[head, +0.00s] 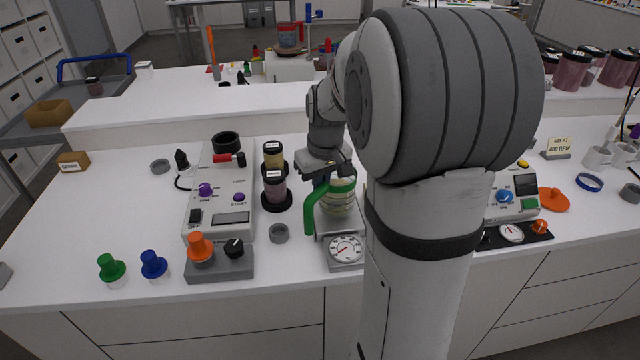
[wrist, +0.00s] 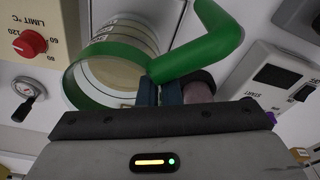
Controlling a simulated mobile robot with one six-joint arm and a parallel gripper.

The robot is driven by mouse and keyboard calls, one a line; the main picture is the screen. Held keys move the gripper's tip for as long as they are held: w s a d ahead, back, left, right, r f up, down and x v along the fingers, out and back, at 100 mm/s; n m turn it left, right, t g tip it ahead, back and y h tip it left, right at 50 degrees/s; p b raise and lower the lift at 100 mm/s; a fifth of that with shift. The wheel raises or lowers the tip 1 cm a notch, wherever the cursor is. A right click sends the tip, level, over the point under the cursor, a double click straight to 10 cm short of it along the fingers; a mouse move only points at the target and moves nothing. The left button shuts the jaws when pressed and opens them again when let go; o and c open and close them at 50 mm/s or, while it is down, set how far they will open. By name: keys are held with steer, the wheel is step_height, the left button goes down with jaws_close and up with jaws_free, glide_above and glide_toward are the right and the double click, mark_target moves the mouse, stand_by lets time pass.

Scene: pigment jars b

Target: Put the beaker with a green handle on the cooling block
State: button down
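The beaker with a green handle (head: 341,204) is clear, with a green rim band and pale contents. In the head view it is upright at the dial-fronted unit (head: 346,250); whether it touches the plate is hidden. In the wrist view its open mouth (wrist: 115,72) and green handle (wrist: 205,48) fill the upper middle. My gripper (head: 326,182) is at the top of the handle, beside the rim. Its dark fingers (wrist: 160,92) are close together and appear shut on the handle; the handle partly covers their tips. I cannot identify the cooling block for certain.
A control unit (head: 217,200) is further left. Green (head: 112,267) and blue (head: 153,264) stoppers stand front left. My arm hides much of the right side. The left counter has free room.

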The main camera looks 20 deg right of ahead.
steer(key=shift+f+b, duration=0.5)
steer(key=shift+f, duration=0.1)
steer(key=c, duration=1.5)
jaws_free()
steer(key=shift+c, duration=0.2)
